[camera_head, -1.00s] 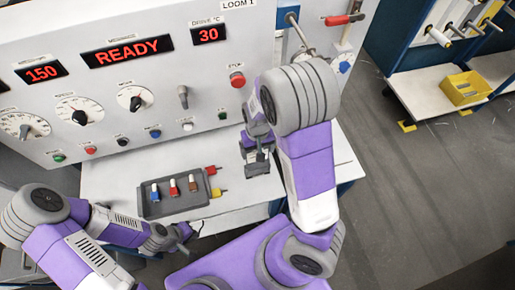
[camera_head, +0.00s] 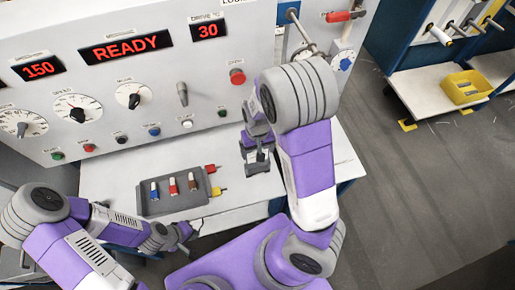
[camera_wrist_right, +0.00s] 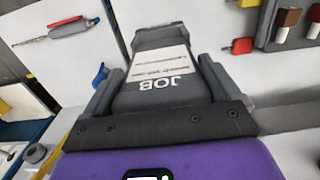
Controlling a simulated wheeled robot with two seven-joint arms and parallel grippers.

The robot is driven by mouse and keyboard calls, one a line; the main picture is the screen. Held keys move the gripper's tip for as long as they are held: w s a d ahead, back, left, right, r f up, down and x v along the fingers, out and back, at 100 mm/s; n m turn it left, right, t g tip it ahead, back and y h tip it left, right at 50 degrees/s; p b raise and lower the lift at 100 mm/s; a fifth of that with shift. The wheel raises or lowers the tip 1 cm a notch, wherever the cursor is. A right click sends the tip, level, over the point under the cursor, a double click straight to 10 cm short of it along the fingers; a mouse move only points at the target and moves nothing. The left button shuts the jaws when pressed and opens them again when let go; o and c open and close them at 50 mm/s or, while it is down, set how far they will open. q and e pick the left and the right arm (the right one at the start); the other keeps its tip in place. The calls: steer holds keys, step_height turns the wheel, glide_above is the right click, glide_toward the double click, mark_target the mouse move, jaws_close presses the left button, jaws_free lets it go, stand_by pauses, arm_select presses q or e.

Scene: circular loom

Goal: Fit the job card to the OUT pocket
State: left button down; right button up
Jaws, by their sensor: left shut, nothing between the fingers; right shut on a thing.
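The job card (camera_wrist_right: 165,70) shows in the right wrist view as a dark grey holder with a white sheet and the word JOB. My right gripper (camera_wrist_right: 160,85) is shut on it, with a finger along each side. In the head view my right gripper (camera_head: 257,163) is over the white table, right of the grey tray, and the arm hides part of it. My left gripper (camera_head: 187,234) is shut and empty near the table's front edge, below the tray. I see no pocket labelled OUT in these views.
The grey tray (camera_head: 150,208) holds several coloured plugs, with red and yellow pieces at its right side. The loom panel (camera_head: 60,110) with dials, buttons and a READY display (camera_head: 125,47) stands behind the table (camera_head: 110,178). A yellow bin (camera_head: 465,88) sits on a shelf at right.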

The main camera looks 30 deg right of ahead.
steer(key=shift+f+b, duration=0.5)
steer(key=shift+f, duration=0.2)
steer(key=shift+f, duration=0.25)
steer(key=shift+f+b, duration=2.05)
steer(key=shift+f, duration=0.25)
steer(key=o, duration=0.9)
steer(key=shift+r, duration=0.1)
steer(key=shift+r+p, duration=1.1)
steer(key=shift+r, duration=2.7)
